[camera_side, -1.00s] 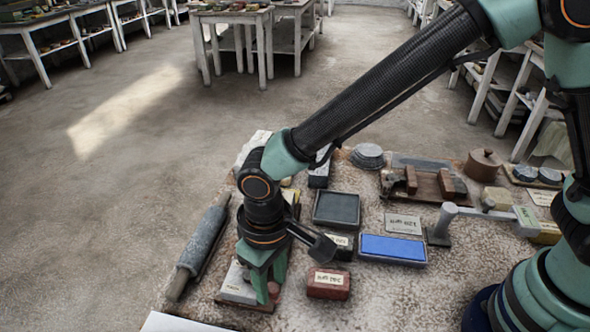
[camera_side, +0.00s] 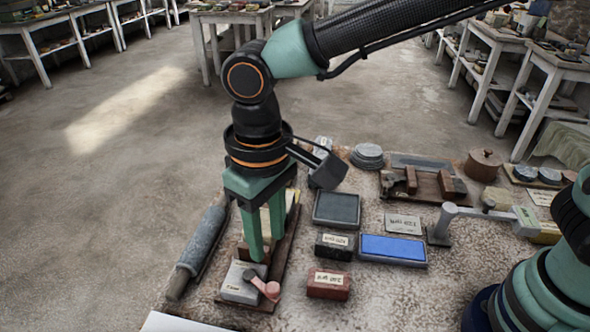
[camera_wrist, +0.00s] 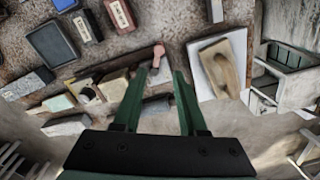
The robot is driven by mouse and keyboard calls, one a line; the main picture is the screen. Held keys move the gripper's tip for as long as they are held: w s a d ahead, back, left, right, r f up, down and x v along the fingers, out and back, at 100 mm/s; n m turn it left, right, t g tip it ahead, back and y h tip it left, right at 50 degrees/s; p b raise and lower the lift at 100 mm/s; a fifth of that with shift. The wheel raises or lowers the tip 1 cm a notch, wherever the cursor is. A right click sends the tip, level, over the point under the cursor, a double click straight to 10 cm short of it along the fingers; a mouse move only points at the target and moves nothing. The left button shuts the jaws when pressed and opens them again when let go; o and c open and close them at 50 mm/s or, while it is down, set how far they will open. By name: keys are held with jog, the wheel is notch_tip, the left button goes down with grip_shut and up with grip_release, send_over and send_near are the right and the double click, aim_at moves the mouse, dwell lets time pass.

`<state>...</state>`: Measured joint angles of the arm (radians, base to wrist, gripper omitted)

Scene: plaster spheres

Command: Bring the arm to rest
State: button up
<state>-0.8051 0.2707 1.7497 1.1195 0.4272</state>
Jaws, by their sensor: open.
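My gripper (camera_side: 264,248) points straight down above the left part of the stone-topped bench. Its two green fingers are apart with nothing between them. In the wrist view my gripper (camera_wrist: 160,78) also shows open and empty. The pink piece also shows in the wrist view (camera_wrist: 158,54), beyond the fingertips.
A grey roller (camera_side: 203,243) lies left of the gripper. A red labelled block (camera_side: 328,284), a blue stone (camera_side: 393,248) and a dark tray (camera_side: 337,208) lie to the right. A lidded brown pot (camera_side: 482,165) stands at the back right. Open air surrounds the raised arm.

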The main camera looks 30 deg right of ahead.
jog(key=shift+r, duration=0.25)
jog(key=w+d+r+m+t+y, duration=0.1)
jog(key=w+d+r, duration=0.15)
jog(key=d, duration=0.45)
jog(key=w+d+r+m+t, duration=0.1)
jog(key=d+r, duration=0.2)
jog(key=d, duration=0.3)
jog(key=s+d+m+t, duration=0.1)
jog(key=s+d, duration=0.1)
jog(key=d, duration=0.6)
jog(key=s+d+m+t+h, duration=0.1)
jog(key=d+t, duration=0.1)
jog(key=d, duration=0.7)
jog(key=shift+s+r+t, duration=0.3)
jog(key=shift+s+r, duration=0.05)
jog(key=shift+s, duration=0.05)
